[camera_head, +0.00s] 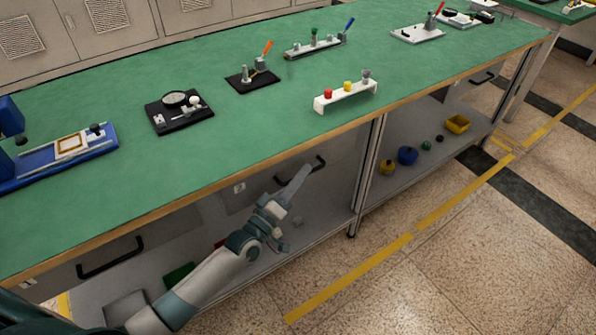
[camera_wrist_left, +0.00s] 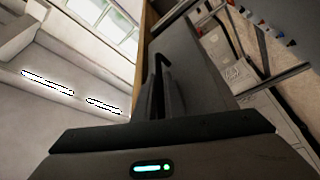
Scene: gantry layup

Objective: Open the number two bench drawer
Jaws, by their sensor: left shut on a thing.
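The number two bench drawer (camera_head: 238,199) is a grey front under the wooden edge of the green bench, with a small white label (camera_head: 239,187). Its black bar handle (camera_head: 318,164) is on the right part of the front. My left gripper (camera_head: 297,182) reaches up to this handle from below and is shut on it. In the left wrist view the dark handle (camera_wrist_left: 163,63) runs in between the fingers of the left gripper (camera_wrist_left: 160,95). The gripper hides part of the handle in the head view. I see no clear gap behind the drawer front. My right gripper is not in view.
The green bench top (camera_head: 200,150) carries several fixtures, including a white block with coloured knobs (camera_head: 345,96). Another drawer handle (camera_head: 110,258) is at the left. The floor (camera_head: 450,260) in front is clear.

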